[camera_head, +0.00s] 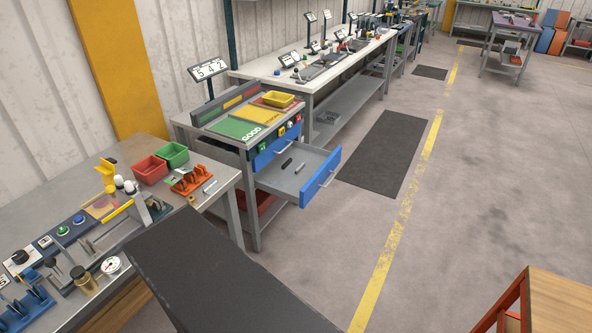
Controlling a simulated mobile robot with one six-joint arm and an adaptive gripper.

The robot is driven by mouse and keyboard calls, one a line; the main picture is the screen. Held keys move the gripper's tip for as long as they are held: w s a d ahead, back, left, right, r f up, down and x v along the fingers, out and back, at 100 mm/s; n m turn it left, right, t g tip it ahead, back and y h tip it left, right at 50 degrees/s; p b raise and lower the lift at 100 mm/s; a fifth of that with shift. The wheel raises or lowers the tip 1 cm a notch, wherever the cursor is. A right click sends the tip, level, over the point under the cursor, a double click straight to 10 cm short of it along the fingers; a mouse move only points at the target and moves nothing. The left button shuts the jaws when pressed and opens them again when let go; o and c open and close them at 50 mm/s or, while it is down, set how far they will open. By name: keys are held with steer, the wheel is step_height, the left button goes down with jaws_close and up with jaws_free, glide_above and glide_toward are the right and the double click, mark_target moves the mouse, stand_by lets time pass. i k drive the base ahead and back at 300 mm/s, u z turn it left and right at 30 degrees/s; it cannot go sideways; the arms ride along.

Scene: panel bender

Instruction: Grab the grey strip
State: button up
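A short, light grey strip (210,187) lies on the near workbench (222,177), close to its right end. It is just right of an orange rack (188,180) that holds dark pieces. Other thin grey pieces (112,241) show near a bending tool with a yellow handle (118,212); they are too small to tell apart clearly. My gripper is not in view, so I cannot tell whether it is open or shut.
A red bin (149,169) and a green bin (174,154) stand behind the rack. A blue-fronted drawer (321,178) is pulled out into the aisle, with dark items inside. A wooden-topped orange stand (560,300) is at lower right. The floor (480,190) between is clear.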

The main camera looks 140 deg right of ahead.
mark_target(301, 168)
steer(key=k, duration=0.15)
steer(key=z, duration=3.8)
steer(key=k, duration=0.25)
steer(key=z, duration=1.65)
